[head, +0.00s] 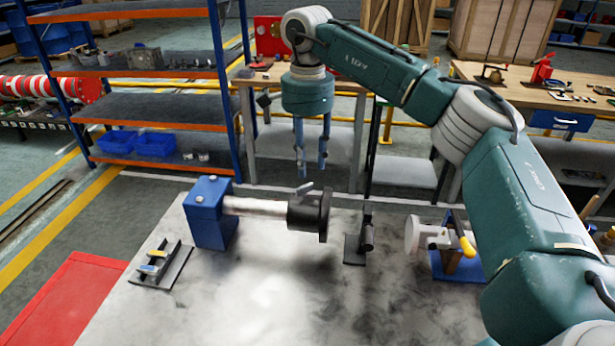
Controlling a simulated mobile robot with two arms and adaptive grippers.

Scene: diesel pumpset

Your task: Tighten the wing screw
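A small grey lever-like piece, which looks like the wing screw (304,188), sticks up at a tilt from the top of a dark round collar (302,212). The collar sits at the right end of a pale horizontal shaft (258,206) that comes out of a blue block (207,215). A dark disc (325,214) stands at the collar's right side. My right gripper (311,168) points down just above the wing screw, its two fingers apart and nothing visible between them. The fingertips appear clear of the screw. My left gripper is out of view.
The pale table (270,295) has free room in front. A dark stand (358,245) and a blue-based device with a yellow handle (456,255) stand to the right. A small dark rack (160,268) lies left. A workbench (350,88) and shelves (150,105) are behind.

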